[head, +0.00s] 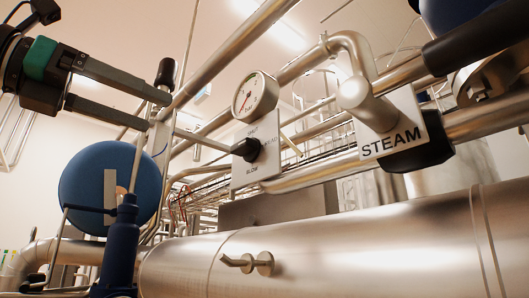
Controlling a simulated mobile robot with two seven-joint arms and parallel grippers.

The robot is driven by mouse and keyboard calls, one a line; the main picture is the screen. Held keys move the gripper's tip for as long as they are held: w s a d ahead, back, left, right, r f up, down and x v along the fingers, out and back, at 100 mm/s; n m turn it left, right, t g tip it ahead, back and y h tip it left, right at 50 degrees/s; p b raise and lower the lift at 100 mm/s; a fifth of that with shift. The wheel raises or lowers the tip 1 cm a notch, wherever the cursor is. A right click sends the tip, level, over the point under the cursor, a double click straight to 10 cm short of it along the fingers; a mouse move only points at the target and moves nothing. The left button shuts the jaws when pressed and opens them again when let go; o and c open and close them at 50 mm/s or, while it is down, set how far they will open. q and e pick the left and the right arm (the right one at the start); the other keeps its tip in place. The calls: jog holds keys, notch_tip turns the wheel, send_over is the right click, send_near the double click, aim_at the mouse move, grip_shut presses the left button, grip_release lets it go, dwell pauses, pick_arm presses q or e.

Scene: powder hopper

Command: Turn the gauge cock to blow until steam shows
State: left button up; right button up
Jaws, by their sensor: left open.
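The gauge cock shows as a black knob (247,149) on a white plate (243,180) in the middle of the head view. The plate reads BLOW below the knob, with partly hidden or small words above and to the right. A grey bar (202,140) runs left from the knob; I cannot tell whether it is its handle. A round gauge (255,95) with a red needle is above the plate. My left gripper (159,110) is open and empty at upper left, its fingers pointing right, apart from the knob in the picture. No steam is visible. My right gripper does not show.
A white STEAM sign (392,145) hangs by a bent pipe at right. A black upright grip (165,72) stands near my left fingertips. A blue disc (108,188) is at lower left. A large steel cylinder (370,245) fills the bottom. Pipes crowd the background.

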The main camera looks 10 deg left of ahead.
pick_arm(q)
jog(key=p, duration=0.2)
send_near(238, 143)
jog(key=x, duration=0.7)
jog(key=shift+w+d+r, duration=0.1)
jog(key=shift+w+d, duration=0.05)
jog(key=shift+w, duration=0.15)
jog(key=shift+w+d, duration=0.35)
jog(key=shift+w, duration=0.05)
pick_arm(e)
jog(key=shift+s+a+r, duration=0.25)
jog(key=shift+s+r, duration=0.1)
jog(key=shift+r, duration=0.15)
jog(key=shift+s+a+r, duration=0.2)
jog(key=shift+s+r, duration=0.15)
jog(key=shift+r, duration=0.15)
pick_arm(q)
jog(key=c, duration=1.4)
